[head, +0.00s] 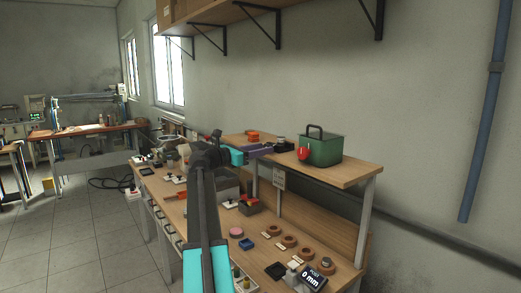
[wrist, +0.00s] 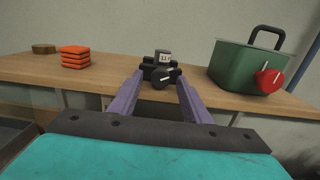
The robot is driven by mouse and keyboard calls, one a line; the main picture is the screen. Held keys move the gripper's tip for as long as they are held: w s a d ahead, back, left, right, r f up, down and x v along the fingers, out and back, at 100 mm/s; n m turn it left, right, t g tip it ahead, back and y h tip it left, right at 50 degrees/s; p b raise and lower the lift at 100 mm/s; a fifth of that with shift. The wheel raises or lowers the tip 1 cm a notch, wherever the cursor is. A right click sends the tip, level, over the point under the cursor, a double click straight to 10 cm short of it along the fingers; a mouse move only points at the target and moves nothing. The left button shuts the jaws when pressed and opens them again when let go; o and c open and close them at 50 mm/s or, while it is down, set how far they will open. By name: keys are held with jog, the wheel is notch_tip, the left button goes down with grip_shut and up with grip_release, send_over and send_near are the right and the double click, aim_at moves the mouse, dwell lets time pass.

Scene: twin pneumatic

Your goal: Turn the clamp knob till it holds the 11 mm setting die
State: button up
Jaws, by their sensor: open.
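A small dark clamp stands on the raised wooden shelf; in the wrist view its round dark clamp knob (wrist: 162,79) faces me and bears a pale line. Above the knob sits a grey block with a pale label, apparently reading 11, the setting die (wrist: 162,57). The clamp also shows small in the head view (head: 283,145). My gripper (wrist: 160,84) is open, its two purple fingers reaching toward the knob, one on each side. I cannot tell whether they touch it. In the head view my gripper (head: 268,150) is just left of the clamp.
A green box (wrist: 240,68) with a dark handle and a red knob (wrist: 270,80) stands right of the clamp. An orange stack (wrist: 75,57) and a brown disc (wrist: 44,48) stand left. The lower bench holds rings, blocks and a display reading 0 mm (head: 312,278).

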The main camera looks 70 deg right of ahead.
jog(key=c, duration=1)
jog(key=shift+c, duration=0.2)
jog(key=shift+m+b, duration=0.3)
jog(key=shift+m, duration=0.4)
jog(key=o, duration=1)
jog(key=shift+o, duration=0.2)
jog(key=shift+w+a, duration=0.1)
jog(key=b+v, duration=0.2)
jog(key=v, duration=1.1)
jog(key=shift+a, duration=0.3)
